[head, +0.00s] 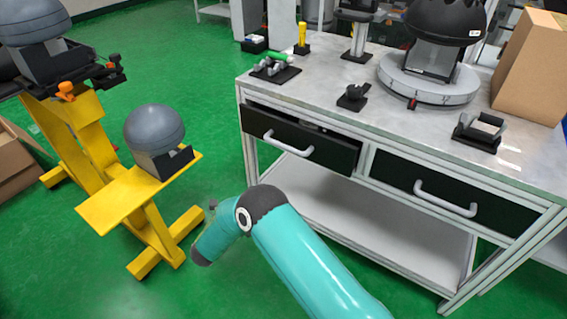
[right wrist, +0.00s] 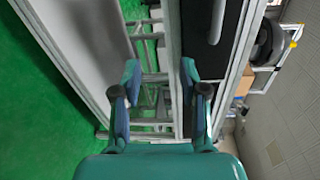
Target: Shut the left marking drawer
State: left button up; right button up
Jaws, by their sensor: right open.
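The left marking drawer (head: 300,137) is a black-fronted drawer with a pale bar handle (head: 288,146) under the workbench top. It stands out a little from the bench, and a narrow strip of its inside shows along the top. My right gripper (right wrist: 161,95) is open in the right wrist view, with nothing between its fingers. A black drawer front (right wrist: 208,40) with a handle lies beyond its right finger; I cannot tell which drawer it is. In the head view my teal arm is in front of the bench, its gripper not clearly visible. My left gripper is not in view.
The right drawer (head: 450,195) looks closed. The workbench top (head: 330,75) carries a round turntable (head: 428,85), small black fixtures and a cardboard box (head: 530,65). A lower shelf (head: 345,205) is bare. A yellow stand (head: 115,200) with a grey helmet (head: 154,128) is at left.

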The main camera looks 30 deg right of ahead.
aim_at(283, 147)
notch_tip(283, 147, up, 5)
jog(key=w+a+n+t+h, duration=0.1)
jog(key=w+a+t+h, duration=0.1)
jog(key=w+h, duration=0.1)
jog(key=shift+n, duration=0.3)
jog(key=b+x, duration=0.3)
jog(key=x, duration=1.3)
jog(key=shift+d, duration=0.3)
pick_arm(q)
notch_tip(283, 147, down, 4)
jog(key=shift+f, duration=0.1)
pick_arm(e)
grip_shut()
